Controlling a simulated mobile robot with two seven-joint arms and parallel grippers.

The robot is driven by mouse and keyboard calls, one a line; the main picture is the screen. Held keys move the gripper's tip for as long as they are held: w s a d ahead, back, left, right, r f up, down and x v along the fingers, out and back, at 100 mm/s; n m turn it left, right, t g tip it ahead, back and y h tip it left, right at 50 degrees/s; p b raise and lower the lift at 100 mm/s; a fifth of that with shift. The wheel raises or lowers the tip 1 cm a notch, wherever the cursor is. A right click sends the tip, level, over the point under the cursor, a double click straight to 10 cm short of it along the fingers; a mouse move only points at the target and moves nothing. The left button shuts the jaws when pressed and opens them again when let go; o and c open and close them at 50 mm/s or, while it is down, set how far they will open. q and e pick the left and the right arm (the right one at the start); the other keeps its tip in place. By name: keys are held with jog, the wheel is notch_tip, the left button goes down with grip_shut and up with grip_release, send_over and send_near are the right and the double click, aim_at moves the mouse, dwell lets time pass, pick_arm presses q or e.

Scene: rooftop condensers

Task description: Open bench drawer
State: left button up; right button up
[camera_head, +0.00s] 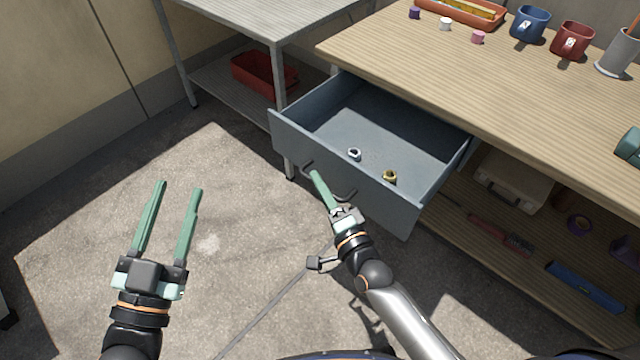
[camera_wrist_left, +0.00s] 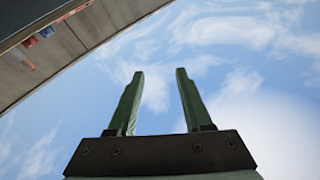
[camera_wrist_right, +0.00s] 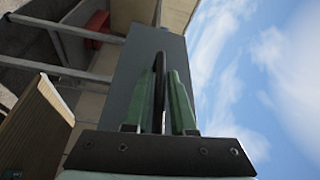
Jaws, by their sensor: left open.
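The bench drawer (camera_head: 340,167) is a grey-blue box pulled well out from under the wooden bench top (camera_head: 470,75). A dark bar handle (camera_head: 345,197) is on its front; it also shows in the right wrist view (camera_wrist_right: 159,65). My right gripper (camera_head: 318,180) is at the handle, its green fingers close on both sides of the bar, shut on it. The fingers hide part of the handle. My left gripper (camera_head: 180,188) is open and empty above the concrete floor, left of the drawer and apart from it.
A white ring-like piece (camera_head: 354,154) and a brass piece (camera_head: 390,177) lie in the drawer. A metal table (camera_head: 260,15) with a red bin (camera_head: 262,75) below stands at left. Mugs stand on the bench.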

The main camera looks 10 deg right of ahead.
jog(key=shift+o, duration=1.4)
jog(key=shift+s+d, duration=0.1)
jog(key=shift+s, duration=0.2)
pick_arm(q)
notch_tip(320, 180, down, 11)
jog(key=n+g+y+p, duration=0.2)
jog(key=g, duration=0.2)
jog(key=shift+a+r, duration=0.15)
jog(key=shift+a, duration=0.2)
pick_arm(e)
jog(key=v, duration=1.2)
